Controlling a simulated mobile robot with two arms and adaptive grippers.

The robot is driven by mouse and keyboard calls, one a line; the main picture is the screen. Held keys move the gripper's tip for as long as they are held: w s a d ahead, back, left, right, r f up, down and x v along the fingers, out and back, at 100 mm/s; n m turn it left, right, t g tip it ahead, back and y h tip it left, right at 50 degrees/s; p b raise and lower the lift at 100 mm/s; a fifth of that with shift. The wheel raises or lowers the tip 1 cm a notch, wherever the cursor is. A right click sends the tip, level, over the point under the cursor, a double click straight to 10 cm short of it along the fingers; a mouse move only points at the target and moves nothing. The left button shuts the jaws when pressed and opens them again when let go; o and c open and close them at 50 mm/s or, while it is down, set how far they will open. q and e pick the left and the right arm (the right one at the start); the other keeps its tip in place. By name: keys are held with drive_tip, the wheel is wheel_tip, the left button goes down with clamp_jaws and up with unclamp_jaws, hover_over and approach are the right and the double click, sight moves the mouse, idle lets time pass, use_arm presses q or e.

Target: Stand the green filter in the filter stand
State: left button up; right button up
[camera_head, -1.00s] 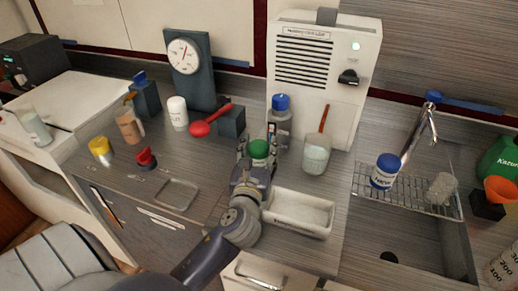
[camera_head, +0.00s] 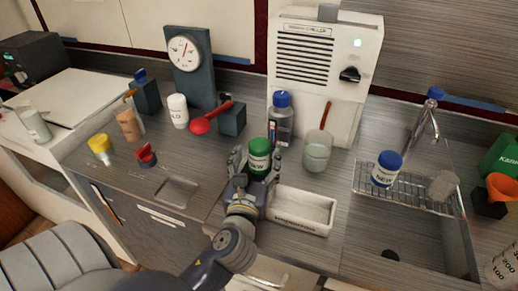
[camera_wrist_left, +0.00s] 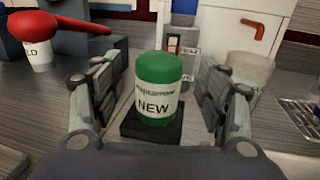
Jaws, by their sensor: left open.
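The green filter (camera_head: 260,155) is a green-capped cylinder with a white label reading NEW. In the left wrist view the green filter (camera_wrist_left: 158,85) stands upright on a dark square stand (camera_wrist_left: 130,132); how deep it sits in it cannot be told. My left gripper (camera_head: 258,163) is open, with one finger on each side of the filter. In the left wrist view the gripper's fingers (camera_wrist_left: 160,92) show a gap on both sides of it. In the head view the arm and fingers hide the stand. My right gripper is not in view.
A white tray (camera_head: 305,228) lies right of the gripper. Behind are a blue-capped bottle (camera_head: 281,122), a glass beaker (camera_head: 317,154) and a chiller (camera_head: 322,60). A red scoop (camera_head: 205,122) lies to the left. A blue-capped NEW cylinder (camera_head: 385,173) stands on the sink rack.

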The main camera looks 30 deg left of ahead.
use_arm(q)
drive_tip(key=b+v, duration=0.1)
drive_tip(key=v, duration=0.5)
drive_tip(key=shift+s+d, duration=0.15)
drive_tip(key=shift+s, duration=0.2)
